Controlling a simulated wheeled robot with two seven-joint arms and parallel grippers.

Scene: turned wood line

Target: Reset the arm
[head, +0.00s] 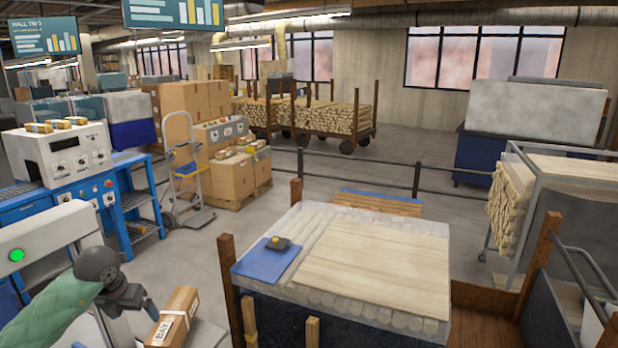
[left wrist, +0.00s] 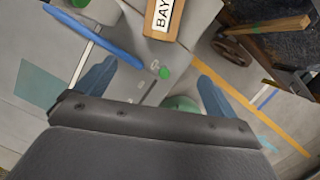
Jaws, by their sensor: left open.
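My left gripper (head: 147,306) is at the lower left of the head view, at the end of my green-sleeved arm. In the left wrist view its two blue fingers (left wrist: 155,85) are spread apart with nothing between them. A wooden block with a white "BAY" label (head: 173,318) lies on a light grey surface just right of the gripper, apart from it. The same block shows at the top of the left wrist view (left wrist: 160,18), beyond the fingertips. My right gripper is not in either view.
A table of packed wood pieces (head: 420,250) stands right of centre, with a blue mat (head: 262,266) carrying a small dark and yellow item (head: 278,242). Brown posts (head: 229,275) rise at its corners. A white machine with a green button (head: 45,245) stands at the left.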

